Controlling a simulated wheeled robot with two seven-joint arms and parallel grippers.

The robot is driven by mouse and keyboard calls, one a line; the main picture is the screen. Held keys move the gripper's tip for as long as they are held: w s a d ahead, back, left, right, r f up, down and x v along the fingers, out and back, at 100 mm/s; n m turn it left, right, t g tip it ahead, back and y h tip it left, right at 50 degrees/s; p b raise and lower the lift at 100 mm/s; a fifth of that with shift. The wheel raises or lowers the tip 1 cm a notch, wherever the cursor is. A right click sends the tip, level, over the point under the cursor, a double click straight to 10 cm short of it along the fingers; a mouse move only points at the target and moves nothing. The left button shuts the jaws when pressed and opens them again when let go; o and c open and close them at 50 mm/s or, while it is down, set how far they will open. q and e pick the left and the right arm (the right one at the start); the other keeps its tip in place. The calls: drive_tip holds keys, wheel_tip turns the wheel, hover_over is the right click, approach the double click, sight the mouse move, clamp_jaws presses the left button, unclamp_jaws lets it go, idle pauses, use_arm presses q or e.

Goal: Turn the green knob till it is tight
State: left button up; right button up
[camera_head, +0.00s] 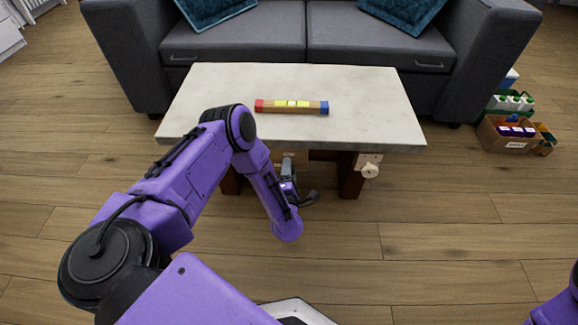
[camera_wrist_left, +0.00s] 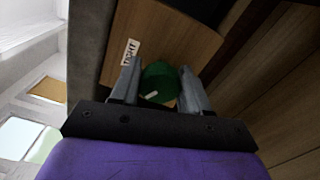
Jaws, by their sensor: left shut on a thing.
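The green knob (camera_wrist_left: 160,84) sits on a wooden panel (camera_wrist_left: 165,38) in the left wrist view, with a small white mark on its near edge. A white label (camera_wrist_left: 131,52) reading TIGHT is on the panel to the knob's left. My left gripper (camera_wrist_left: 158,72) is shut on the knob, one finger on each side of it. In the head view my left gripper (camera_head: 288,165) is at the front of the table below its top, and the knob is hidden there. My right gripper is out of view.
A pale-topped table (camera_head: 350,90) carries a wooden bar (camera_head: 292,106) with red and blue ends and yellow-green windows. A pale round knob (camera_head: 370,171) is at the table's right leg. A grey sofa (camera_head: 270,35) stands behind. Boxes (camera_head: 508,140) stand at right. The front floor is clear.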

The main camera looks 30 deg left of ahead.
use_arm(q)
drive_tip(key=m+p, duration=0.2)
drive_tip(key=m, duration=0.4)
drive_tip(key=shift+m, duration=0.3)
drive_tip(key=m+p, duration=0.1)
drive_tip(key=m, duration=0.4)
drive_tip(key=shift+f, duration=0.15)
drive_tip(key=shift+m, duration=0.4)
drive_tip(key=shift+s, duration=0.1)
drive_tip(key=o, duration=1)
drive_tip(key=shift+o, duration=0.2)
drive_tip(key=p+v, duration=0.2)
drive_tip(key=v, duration=0.8)
drive_tip(key=shift+s, duration=0.2)
